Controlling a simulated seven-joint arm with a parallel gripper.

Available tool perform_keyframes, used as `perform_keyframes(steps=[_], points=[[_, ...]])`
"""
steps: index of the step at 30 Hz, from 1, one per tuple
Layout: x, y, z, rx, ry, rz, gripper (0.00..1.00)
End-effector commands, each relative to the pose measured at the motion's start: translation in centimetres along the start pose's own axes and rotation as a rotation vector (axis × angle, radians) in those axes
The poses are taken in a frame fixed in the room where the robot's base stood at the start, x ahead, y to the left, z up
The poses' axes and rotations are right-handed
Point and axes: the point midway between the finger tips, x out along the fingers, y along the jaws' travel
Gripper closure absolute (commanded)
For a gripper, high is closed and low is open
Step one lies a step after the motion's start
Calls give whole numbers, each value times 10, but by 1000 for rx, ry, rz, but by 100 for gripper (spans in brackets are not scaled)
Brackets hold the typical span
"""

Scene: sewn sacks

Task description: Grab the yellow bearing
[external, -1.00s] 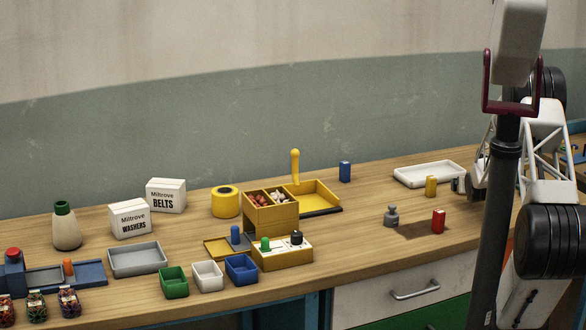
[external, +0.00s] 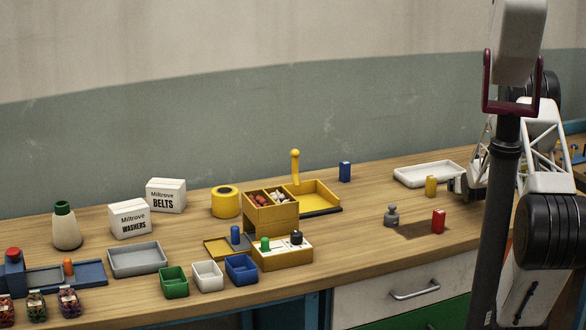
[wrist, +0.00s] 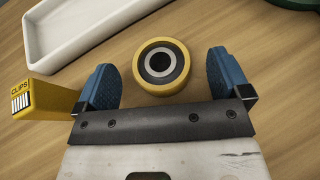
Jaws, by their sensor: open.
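The yellow bearing (wrist: 161,66), a yellow ring with a grey inner race and dark bore, lies on the wooden bench in the wrist view. My gripper (wrist: 160,78) is open, its blue pads on the left and right of the bearing. The bearing shows between and slightly ahead of the pads, with a visible gap on each side. Whether the fingertips are down at its height I cannot tell. In the external view my gripper (external: 457,187) is low at the right, partly hidden; I cannot make out the bearing there.
A yellow CLIPS box (wrist: 50,100) stands close by the left finger. A white tray (wrist: 90,28) lies beyond it, also in the external view (external: 428,174). A green object (wrist: 292,3) is at the top right.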

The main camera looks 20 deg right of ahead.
Motion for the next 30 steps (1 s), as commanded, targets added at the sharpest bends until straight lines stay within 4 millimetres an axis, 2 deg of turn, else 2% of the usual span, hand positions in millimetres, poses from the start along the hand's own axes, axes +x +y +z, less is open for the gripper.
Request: perform_keyframes(steps=[7,26,30], points=[[15,0,0,0,0,0,5],[16,0,0,0,-1,-1,5],[16,0,1,0,-1,-1,25]])
